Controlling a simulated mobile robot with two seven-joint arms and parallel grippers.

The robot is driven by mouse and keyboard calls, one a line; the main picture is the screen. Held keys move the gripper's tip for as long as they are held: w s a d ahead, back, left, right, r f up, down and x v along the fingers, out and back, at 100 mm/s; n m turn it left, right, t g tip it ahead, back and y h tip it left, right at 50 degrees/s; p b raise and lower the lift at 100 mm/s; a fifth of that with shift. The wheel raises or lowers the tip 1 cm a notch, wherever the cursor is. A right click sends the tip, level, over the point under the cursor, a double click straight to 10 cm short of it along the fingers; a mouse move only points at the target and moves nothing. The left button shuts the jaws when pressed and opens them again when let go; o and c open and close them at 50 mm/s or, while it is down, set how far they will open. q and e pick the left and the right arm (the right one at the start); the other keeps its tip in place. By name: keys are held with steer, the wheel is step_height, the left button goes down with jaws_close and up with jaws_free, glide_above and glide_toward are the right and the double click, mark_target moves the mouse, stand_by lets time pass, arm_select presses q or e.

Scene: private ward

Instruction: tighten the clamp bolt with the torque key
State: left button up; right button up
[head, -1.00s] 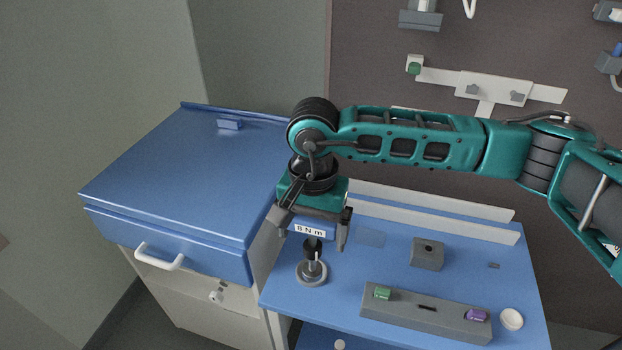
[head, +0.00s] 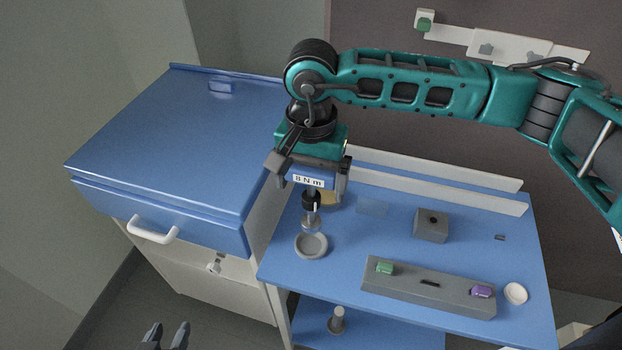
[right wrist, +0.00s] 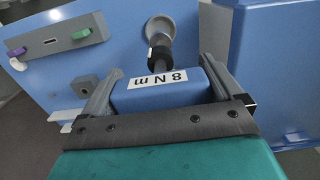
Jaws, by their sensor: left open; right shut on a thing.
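My right gripper (head: 312,190) is shut on a blue torque key (head: 308,181) labelled "8 N m". The key hangs upright, its dark shaft and metal tip pointing down above a grey round cup (head: 311,246) on the blue worktop. The key also shows in the right wrist view (right wrist: 158,91), with the cup (right wrist: 160,28) beyond its shaft. The tip appears clear of the cup. A grey block (head: 431,225) with a dark hole stands to the right. I cannot tell which part is the clamp bolt. My left gripper (head: 166,337) is open and empty, low at the left.
A grey rack (head: 428,291) holds a green piece (head: 385,268) and a purple piece (head: 481,291), with a dark slot between. A white round cap (head: 515,293) lies beside it. A blue-topped cabinet (head: 170,135) stands left. A wall rail (head: 505,43) is behind. A grey post (head: 337,318) stands on the lower shelf.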

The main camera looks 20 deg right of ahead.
mark_target(311, 196)
step_height(311, 196, down, 4)
steer(key=b, duration=0.3)
steer(key=shift+r, duration=0.1)
steer(key=shift+f+b, duration=0.95)
steer(key=shift+b, duration=0.05)
steer(key=shift+f, duration=0.1)
steer(key=shift+f+b, duration=0.8)
steer(key=shift+b, duration=0.2)
